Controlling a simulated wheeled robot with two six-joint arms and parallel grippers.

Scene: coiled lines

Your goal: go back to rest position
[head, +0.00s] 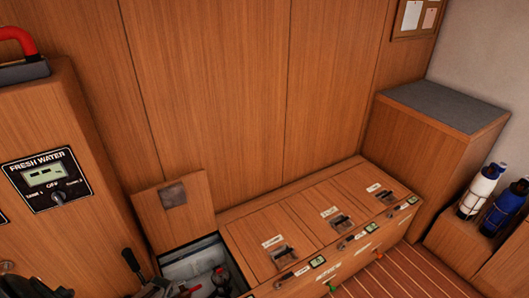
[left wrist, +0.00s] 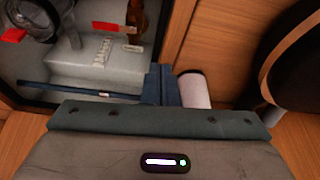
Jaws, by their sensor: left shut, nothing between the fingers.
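My left gripper (left wrist: 160,86) shows in the left wrist view with its dark blue fingers together and nothing between them. Its fingertips point toward the edge of an open compartment with a pale grey inside (left wrist: 85,65). In the head view I cannot pick out the left gripper for certain; dark parts (head: 40,285) at the lower left corner may be my arm. My right gripper is in neither view.
An open locker (head: 195,262) with its lid (head: 176,205) raised stands beside closed lockers (head: 272,240). A fresh water panel (head: 47,178) is at left. Bottles (head: 478,190) stand at right. A white cylinder (left wrist: 194,90) is close beside my fingers. Striped floor (head: 405,270) is clear.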

